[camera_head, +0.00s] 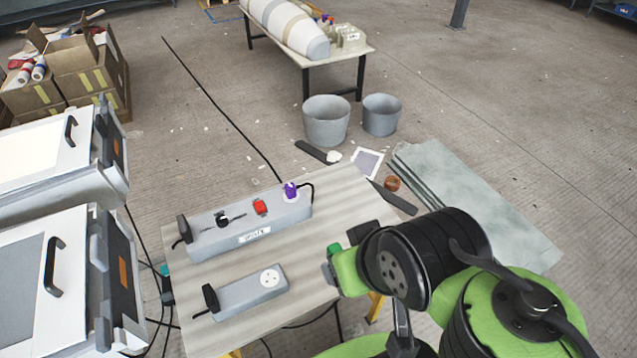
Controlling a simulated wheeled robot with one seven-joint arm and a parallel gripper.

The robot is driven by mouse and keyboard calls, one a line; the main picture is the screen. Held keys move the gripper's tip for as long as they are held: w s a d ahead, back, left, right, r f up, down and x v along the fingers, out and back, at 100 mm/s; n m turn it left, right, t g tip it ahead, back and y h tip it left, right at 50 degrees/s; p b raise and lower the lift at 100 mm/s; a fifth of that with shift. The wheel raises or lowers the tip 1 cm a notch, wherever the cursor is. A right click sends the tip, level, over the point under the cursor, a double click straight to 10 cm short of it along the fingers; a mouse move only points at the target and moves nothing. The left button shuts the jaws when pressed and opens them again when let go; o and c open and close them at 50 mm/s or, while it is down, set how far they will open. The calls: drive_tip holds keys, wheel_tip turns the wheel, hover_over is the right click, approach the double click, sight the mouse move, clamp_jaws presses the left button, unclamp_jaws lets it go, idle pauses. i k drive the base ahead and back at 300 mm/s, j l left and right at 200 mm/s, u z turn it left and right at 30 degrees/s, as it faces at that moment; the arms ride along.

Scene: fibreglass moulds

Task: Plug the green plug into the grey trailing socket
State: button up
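A small dark green piece (334,248), possibly the green plug, shows at the left tip of my green and black arm. My gripper (332,265) is mostly hidden behind my wrist above the table's right side. Whether its fingers are open or shut on the green piece cannot be made out. The grey trailing socket (241,297) lies on the table, left of my gripper and apart from it. Its round white outlet (270,277) at the right end faces up and is empty. A black cable end is at its left.
The striped table (325,215) is clear around the socket. White cases (45,290) stand left, with black cables and a teal piece (165,270) beside them.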

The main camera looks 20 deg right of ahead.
sight(240, 296)
drive_tip(key=l+z, duration=0.1)
drive_tip(key=z, duration=0.25)
drive_tip(key=u, duration=1.3)
drive_tip(key=l+z, duration=0.25)
drive_tip(key=z, duration=0.15)
drive_tip(key=k+l+z, duration=0.1)
drive_tip(key=l+z, duration=0.15)
drive_tip(key=z, duration=0.15)
drive_tip(key=i+j+u, duration=0.4)
drive_tip(key=u, duration=0.15)
